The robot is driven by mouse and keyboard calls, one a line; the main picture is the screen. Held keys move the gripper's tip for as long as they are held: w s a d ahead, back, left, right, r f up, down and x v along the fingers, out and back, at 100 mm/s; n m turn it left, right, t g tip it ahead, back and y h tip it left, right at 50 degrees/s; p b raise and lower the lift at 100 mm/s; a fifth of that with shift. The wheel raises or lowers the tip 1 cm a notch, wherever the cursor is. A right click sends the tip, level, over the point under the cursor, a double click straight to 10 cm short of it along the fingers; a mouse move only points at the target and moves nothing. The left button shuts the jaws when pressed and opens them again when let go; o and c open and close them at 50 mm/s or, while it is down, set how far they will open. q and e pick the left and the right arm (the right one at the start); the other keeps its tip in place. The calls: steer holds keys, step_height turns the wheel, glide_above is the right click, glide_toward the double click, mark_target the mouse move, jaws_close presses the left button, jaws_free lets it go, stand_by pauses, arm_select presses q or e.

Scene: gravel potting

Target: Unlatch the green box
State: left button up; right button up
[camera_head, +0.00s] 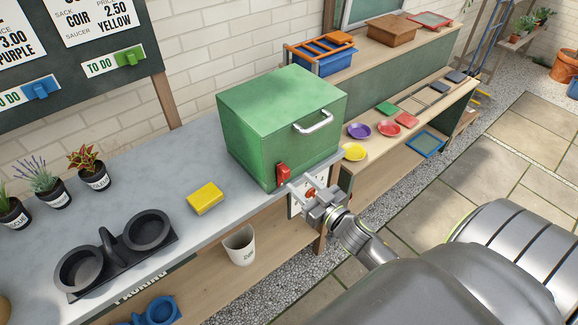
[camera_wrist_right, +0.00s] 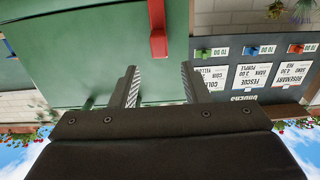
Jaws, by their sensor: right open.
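The green box (camera_head: 262,115) stands shut on the grey counter, with a silver handle (camera_head: 313,122) on one face. A red latch (camera_head: 283,174) is at the lower near corner of the box. The latch (camera_wrist_right: 157,28) also shows in the right wrist view, ahead of the fingertips, against the green box wall (camera_wrist_right: 70,50). My right gripper (camera_head: 297,184) is open just in front of the latch. In the wrist view its two fingers (camera_wrist_right: 158,78) are apart with nothing between them, and a gap shows between them and the latch. My left gripper is not in view.
A yellow sponge-like block (camera_head: 205,198) and a black double pot holder (camera_head: 116,256) are on the counter (camera_head: 150,190). Potted plants (camera_head: 87,168) stand at the left. Coloured saucers (camera_head: 359,131) lie on a wooden bench at right. A white pot (camera_head: 239,245) is on the lower shelf.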

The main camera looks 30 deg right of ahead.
mark_target(288, 172)
steer(key=w, duration=0.6)
steer(key=shift+a+p, duration=0.2)
steer(key=shift+p, duration=0.1)
jaws_close()
